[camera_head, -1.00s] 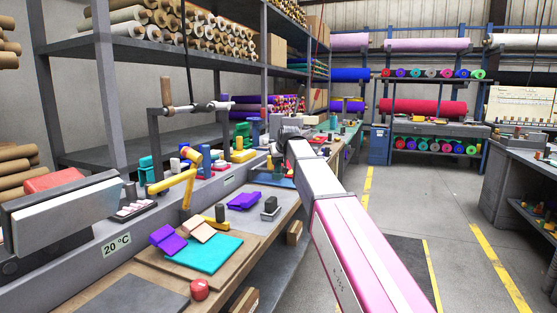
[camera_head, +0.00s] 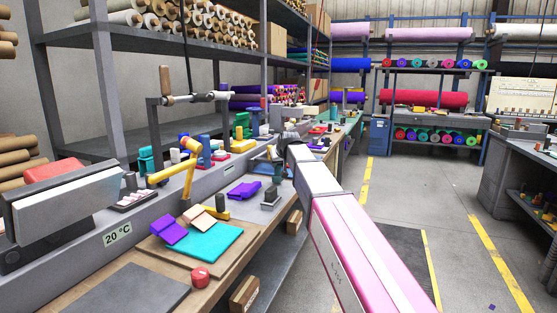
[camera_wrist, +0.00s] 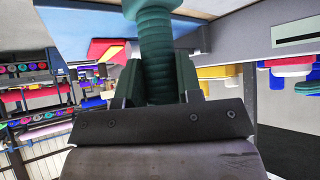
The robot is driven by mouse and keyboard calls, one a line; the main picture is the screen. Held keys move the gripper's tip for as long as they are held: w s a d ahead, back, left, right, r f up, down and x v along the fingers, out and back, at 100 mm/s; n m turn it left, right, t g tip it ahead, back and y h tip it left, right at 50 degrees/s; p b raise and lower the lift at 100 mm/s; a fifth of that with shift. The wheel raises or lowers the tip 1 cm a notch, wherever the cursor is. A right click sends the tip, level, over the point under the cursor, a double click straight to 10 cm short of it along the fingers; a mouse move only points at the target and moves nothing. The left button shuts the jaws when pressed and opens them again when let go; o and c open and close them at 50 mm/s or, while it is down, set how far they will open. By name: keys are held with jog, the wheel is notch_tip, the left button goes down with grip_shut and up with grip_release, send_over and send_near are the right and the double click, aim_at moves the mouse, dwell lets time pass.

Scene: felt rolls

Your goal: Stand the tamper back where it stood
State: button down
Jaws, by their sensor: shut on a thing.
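The tamper (camera_wrist: 155,35) shows in the wrist view as a dark green, ribbed, round grip with a wider part at the top edge of the picture. My gripper (camera_wrist: 158,82) is shut on it, with one dark finger on each side. The tamper's far end is out of the wrist view. In the head view my gripper (camera_head: 279,152) is over the far part of the workbench (camera_head: 258,222), largely hidden by my own arm.
On the bench lie purple felt (camera_head: 244,190), a dark block on a grey base (camera_head: 270,197), a teal sheet (camera_head: 212,241) and a red knob (camera_head: 200,277). A yellow jointed lever (camera_head: 172,172) rises behind them. Shelving stands at the left. The floor at the right is open.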

jog(key=shift+f, duration=0.5)
dwell(0.7)
jog(key=c, duration=0.7)
grip_release()
jog(key=v, duration=1)
jog(key=shift+s+d+r, duration=0.1)
jog(key=shift+s+r, duration=0.15)
jog(key=shift+r, duration=0.05)
